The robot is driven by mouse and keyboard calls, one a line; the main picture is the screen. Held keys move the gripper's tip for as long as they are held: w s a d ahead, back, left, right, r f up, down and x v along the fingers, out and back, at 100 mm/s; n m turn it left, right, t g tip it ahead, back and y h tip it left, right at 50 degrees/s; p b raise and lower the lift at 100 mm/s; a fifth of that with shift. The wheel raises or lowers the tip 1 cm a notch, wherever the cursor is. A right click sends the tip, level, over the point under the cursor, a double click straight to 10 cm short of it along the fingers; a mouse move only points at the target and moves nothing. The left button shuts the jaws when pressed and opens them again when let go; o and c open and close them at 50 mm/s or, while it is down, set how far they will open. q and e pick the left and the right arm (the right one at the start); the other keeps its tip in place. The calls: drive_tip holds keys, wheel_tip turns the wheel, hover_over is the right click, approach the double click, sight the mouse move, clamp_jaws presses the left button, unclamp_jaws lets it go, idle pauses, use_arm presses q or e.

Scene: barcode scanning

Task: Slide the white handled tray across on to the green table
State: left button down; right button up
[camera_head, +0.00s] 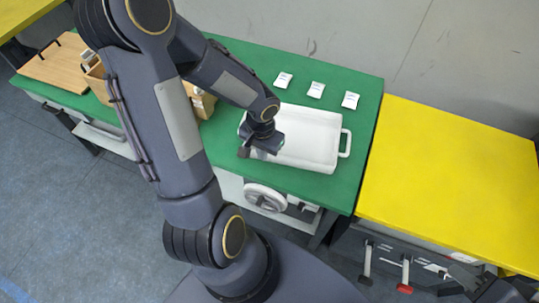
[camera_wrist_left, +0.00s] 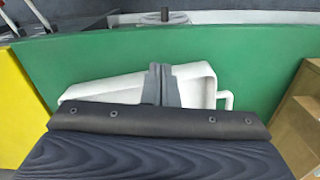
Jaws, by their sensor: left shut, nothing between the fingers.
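The white handled tray (camera_head: 312,138) lies on the green table (camera_head: 352,90), near that table's right end. Its right handle (camera_head: 347,143) faces the yellow table in the head view. The tray also shows in the left wrist view (camera_wrist_left: 115,88), with its other handle (camera_wrist_left: 228,99) on the right there. My left gripper (camera_head: 246,150) is at the tray's left end in the head view and covers part of it. Its fingers (camera_wrist_left: 160,72) are together and empty in the wrist view, in front of the tray; contact cannot be told.
A yellow table (camera_head: 450,175) adjoins the green table on the right, its top bare. Several white cards lie behind the tray, one of them at the right (camera_head: 351,100). A wooden board (camera_head: 55,62) and wooden boxes (camera_head: 200,102) stand further left.

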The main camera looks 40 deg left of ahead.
use_arm(q)
wheel_tip(320, 180, down, 8)
drive_tip(key=shift+r+b, duration=0.1)
drive_tip(key=shift+b, duration=0.8)
drive_tip(key=w+p, duration=0.1)
drive_tip(key=w, duration=0.1)
drive_tip(key=shift+w+a+r+p, duration=0.15)
drive_tip(key=shift+w+r+p, duration=0.15)
drive_tip(key=shift+r+p, duration=0.1)
drive_tip(key=shift+w+a+f, duration=0.1)
drive_tip(key=shift+w, duration=0.6)
drive_tip(key=shift+w+a, duration=0.1)
drive_tip(key=shift+w, duration=1.45)
drive_tip(key=shift+s, duration=0.1)
